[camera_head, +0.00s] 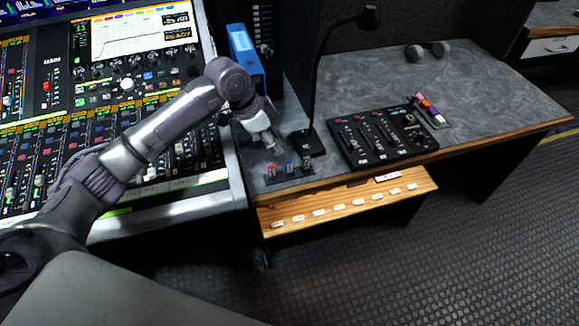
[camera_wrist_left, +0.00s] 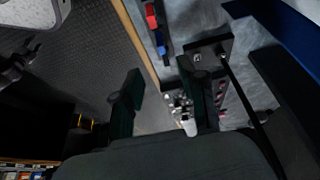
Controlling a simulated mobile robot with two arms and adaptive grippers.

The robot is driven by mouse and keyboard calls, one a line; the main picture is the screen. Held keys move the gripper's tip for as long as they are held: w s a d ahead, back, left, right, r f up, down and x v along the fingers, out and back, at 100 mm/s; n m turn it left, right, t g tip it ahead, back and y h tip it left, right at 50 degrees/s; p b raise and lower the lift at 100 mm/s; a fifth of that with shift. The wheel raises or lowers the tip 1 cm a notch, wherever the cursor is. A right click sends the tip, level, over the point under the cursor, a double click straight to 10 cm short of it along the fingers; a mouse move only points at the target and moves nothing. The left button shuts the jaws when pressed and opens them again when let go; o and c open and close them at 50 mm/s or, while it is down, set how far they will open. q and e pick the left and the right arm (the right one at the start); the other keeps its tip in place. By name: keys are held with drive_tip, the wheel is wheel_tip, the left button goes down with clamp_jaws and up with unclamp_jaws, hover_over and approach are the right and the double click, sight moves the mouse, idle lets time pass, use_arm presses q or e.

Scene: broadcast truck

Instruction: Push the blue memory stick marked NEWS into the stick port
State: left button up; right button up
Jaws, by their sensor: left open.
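The blue memory stick (camera_head: 290,167) stands in a small dark holder (camera_head: 286,178) at the desk's front left, between a red stick (camera_head: 270,170) and a dark grey one (camera_head: 307,163). I cannot read its marking. In the left wrist view a blue stick (camera_wrist_left: 160,45) and a red stick (camera_wrist_left: 151,15) show at the top. My left gripper (camera_head: 270,146) is open and empty, above the desk just behind the holder; its two fingers (camera_wrist_left: 166,95) are apart in the wrist view. I cannot make out the stick port. My right gripper is not in view.
A gooseneck stand (camera_head: 308,144) rises right of my left gripper. A small black mixer (camera_head: 382,137) lies beyond it. A blue box (camera_head: 245,60) stands behind, and the large console (camera_head: 110,110) borders the left. A wooden shelf (camera_head: 350,203) with white labels projects below. Headphones (camera_head: 428,51) lie far back.

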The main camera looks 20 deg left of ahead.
sight(288, 161)
use_arm(q)
drive_tip(key=x, duration=1.1)
drive_tip(key=shift+w+f, duration=0.2)
clamp_jaws()
